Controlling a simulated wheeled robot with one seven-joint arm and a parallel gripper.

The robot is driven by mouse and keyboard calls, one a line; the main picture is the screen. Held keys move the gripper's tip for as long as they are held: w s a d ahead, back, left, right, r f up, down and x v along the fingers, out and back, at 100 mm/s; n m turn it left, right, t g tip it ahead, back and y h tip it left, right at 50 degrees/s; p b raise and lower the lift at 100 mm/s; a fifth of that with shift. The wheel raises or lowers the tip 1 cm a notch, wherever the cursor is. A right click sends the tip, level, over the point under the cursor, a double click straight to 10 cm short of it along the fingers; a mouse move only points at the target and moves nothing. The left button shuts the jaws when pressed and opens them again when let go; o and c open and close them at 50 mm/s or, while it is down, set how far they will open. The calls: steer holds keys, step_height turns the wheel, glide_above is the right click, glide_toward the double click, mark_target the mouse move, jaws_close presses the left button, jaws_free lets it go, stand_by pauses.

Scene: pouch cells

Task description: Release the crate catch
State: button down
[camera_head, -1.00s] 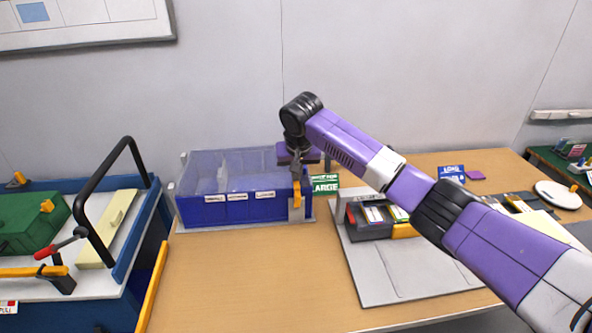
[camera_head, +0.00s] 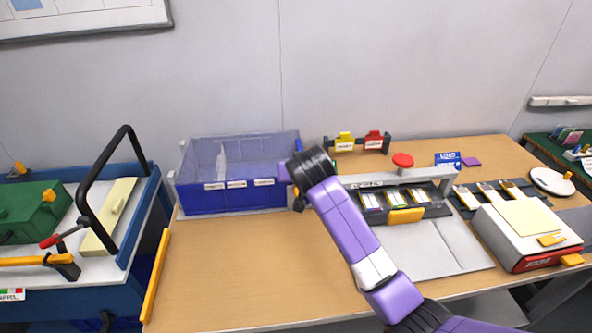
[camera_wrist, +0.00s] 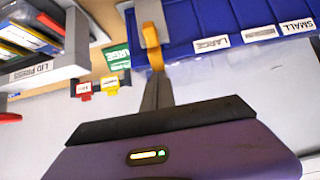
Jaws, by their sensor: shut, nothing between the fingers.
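The green crate (camera_head: 32,212) sits on the white top of the blue cart at the left, with an orange knob on it. Beside it is a lever clamp (camera_head: 62,240) with a red handle and a long yellow bar, which looks like the catch. My gripper (camera_wrist: 154,58) is shut and empty, its orange-tipped fingers together in the wrist view. It is by the right end of the blue bin (camera_head: 238,198), well right of the crate. In the head view, my black wrist joint mostly hides the gripper.
A black handle (camera_head: 90,215) arches over the cart beside the crate, and a yellow rail (camera_head: 155,275) edges the table. The table in front of the bin is clear. Right are a lid press with a red knob (camera_head: 403,160) and a white box (camera_head: 525,235).

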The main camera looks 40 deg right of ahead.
steer(key=shift+s+a+f+t+h+b, duration=0.5)
steer(key=shift+f+t+b, duration=0.25)
steer(key=shift+b, duration=0.4)
steer(key=shift+s+r, duration=0.15)
steer(key=shift+r, duration=0.35)
steer(key=shift+d, duration=0.1)
steer(key=shift+x, duration=0.8)
steer(key=shift+r, duration=0.1)
